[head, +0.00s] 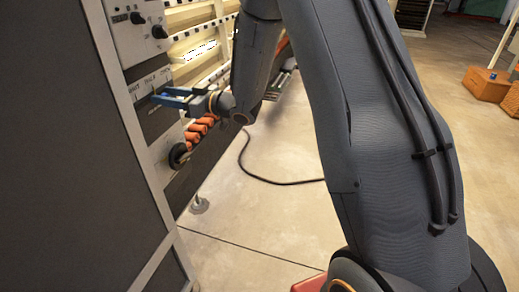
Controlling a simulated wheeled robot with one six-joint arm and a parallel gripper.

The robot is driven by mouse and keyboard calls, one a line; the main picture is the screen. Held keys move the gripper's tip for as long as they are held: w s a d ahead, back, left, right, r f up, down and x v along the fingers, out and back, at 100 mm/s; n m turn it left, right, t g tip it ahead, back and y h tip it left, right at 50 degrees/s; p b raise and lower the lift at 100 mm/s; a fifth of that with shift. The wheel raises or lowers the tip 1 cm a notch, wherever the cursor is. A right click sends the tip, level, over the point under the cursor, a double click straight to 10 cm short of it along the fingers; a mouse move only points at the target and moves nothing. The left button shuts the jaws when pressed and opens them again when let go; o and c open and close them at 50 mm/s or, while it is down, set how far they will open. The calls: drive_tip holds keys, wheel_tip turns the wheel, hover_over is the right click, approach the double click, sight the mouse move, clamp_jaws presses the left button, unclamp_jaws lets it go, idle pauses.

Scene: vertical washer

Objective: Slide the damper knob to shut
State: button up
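My gripper (158,96), with blue fingers, is at the labelled section (149,84) of the machine's front panel, pointing left. Its two fingers look close together, but the gap between their tips is too small to judge. I cannot make out the damper knob; it may be hidden by the fingers. I cannot tell whether the fingers touch the panel or hold anything.
Two black knobs (159,31) stick out of the panel above. Below is a black round fitting (179,155) with an orange ribbed hose (200,127). A black cable (262,178) lies on the floor. Orange boxes (486,84) stand at the far right.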

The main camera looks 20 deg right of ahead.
drive_tip(key=s+d+f+m+h+b, duration=0.1)
drive_tip(key=s+d+f+m+h, duration=0.2)
drive_tip(key=d+h, duration=0.35)
drive_tip(key=s+d+f+m+h, duration=0.2)
drive_tip(key=s+d+f+h, duration=0.15)
drive_tip(key=d, duration=0.55)
drive_tip(key=s+d+f+m+g+h, duration=0.2)
drive_tip(key=s+d, duration=0.1)
drive_tip(key=s, duration=0.4)
drive_tip(key=s+d+f+m+g+h, duration=0.2)
drive_tip(key=s+d+g, duration=0.1)
drive_tip(key=s, duration=0.4)
drive_tip(key=shift+s+d+f+g+p, duration=0.15)
drive_tip(key=shift+d+g+p, duration=0.1)
drive_tip(key=shift+g+p, duration=0.05)
